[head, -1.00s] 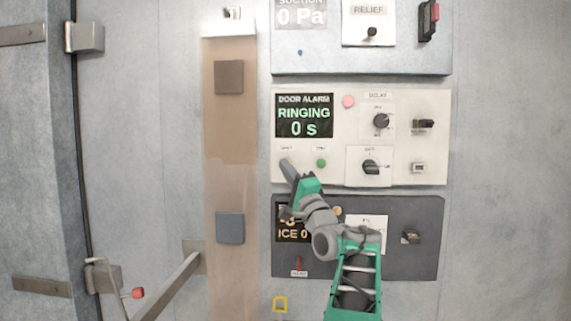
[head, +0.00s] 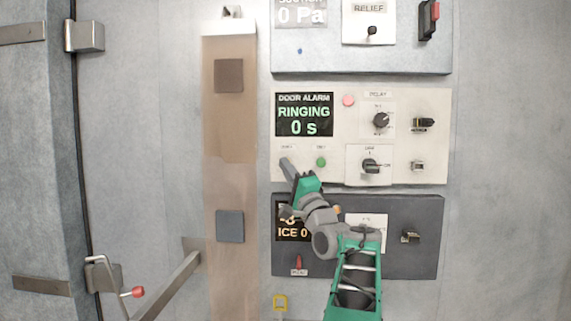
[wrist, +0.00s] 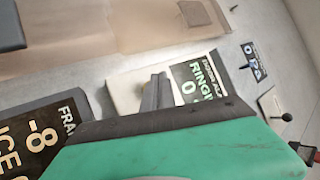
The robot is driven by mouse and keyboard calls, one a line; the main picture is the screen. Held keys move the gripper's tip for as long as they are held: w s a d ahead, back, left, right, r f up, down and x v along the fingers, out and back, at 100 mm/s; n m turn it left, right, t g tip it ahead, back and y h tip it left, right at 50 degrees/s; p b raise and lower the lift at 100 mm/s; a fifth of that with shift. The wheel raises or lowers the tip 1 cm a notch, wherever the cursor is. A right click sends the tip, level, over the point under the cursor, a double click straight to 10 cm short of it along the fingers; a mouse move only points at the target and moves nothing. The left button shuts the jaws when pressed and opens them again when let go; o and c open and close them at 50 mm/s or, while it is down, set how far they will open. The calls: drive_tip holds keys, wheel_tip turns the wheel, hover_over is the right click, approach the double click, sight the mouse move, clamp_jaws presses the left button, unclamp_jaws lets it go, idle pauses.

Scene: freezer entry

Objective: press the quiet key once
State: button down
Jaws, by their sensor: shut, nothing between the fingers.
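The door alarm panel (head: 410,98) is a pale box on the wall, and its display (head: 304,115) reads RINGING 0 s; the display also shows in the wrist view (wrist: 199,82). Below the display are two small labels, the left one (head: 287,147) too small to read surely, with a green button (head: 321,162) under the right one. My gripper (head: 284,161) is shut and empty, its tip over the spot below the left label. It hides whatever key is there. In the wrist view the shut fingers (wrist: 155,92) point at the pale panel; contact cannot be told.
A dark panel (head: 425,210) with an ICE display sits below, behind my arm. A blue-grey panel (head: 390,62) is above. The alarm panel also carries a pink lamp (head: 348,101), knobs and switches. A door handle (head: 132,293) is at lower left.

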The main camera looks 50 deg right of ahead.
idle(0.7)
drive_tip(key=shift+w+d, duration=0.3)
drive_tip(key=shift+d, duration=0.1)
drive_tip(key=shift+w+d+p, duration=0.3)
drive_tip(key=shift+d+p, duration=0.05)
drive_tip(key=shift+p, duration=0.2)
idle(0.5)
drive_tip(key=shift+s+a+b, duration=0.6)
drive_tip(key=shift+a+b, duration=0.1)
drive_tip(key=shift+b, duration=0.05)
drive_tip(key=s+a+b, duration=0.1)
drive_tip(key=a, duration=0.1)
drive_tip(key=s+a+b, duration=0.2)
drive_tip(key=shift+b, duration=0.3)
